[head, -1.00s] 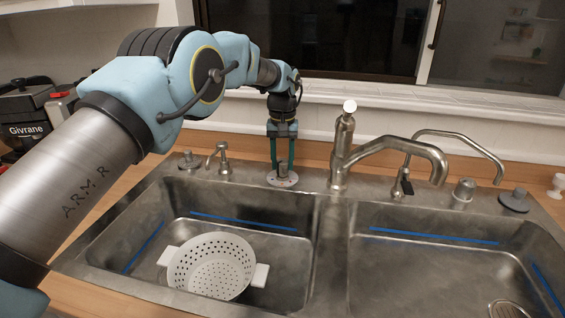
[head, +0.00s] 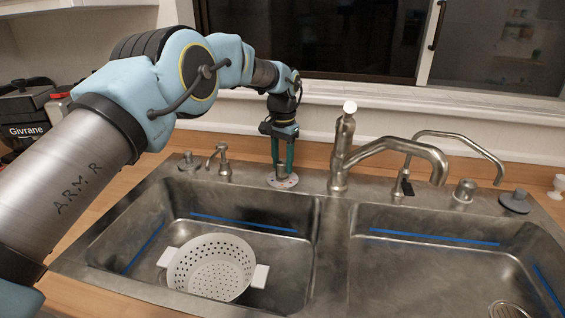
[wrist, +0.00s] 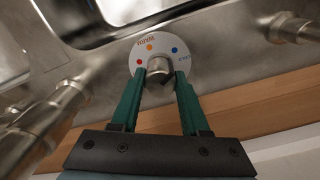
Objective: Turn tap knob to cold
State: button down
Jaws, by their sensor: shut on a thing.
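The tap knob (wrist: 159,72) is a short metal cylinder on a round white dial plate (wrist: 163,38). The plate has red, orange and blue dots with small lettering, some of it hard to read. In the head view the plate (head: 273,182) lies on the sink's back ledge, left of the main faucet. My gripper (wrist: 160,78) points down at the knob, with one green finger on each side, shut on it. The gripper also shows in the head view (head: 282,175), where its fingers largely hide the knob. I cannot tell which mark the knob points to.
The main faucet (head: 340,150) stands close to the right of my gripper. A soap dispenser (head: 223,160) stands to the left. A white colander (head: 212,268) sits in the left basin. The right basin (head: 430,265) is mostly clear. The window ledge runs behind.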

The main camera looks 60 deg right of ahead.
aim_at(282, 161)
dwell(0.3)
jog(key=shift+c, duration=2)
grip_release()
jog(key=shift+r, duration=0.1)
notch_tip(282, 161, up, 11)
jog(key=b, duration=0.2)
jog(key=shift+f, duration=0.2)
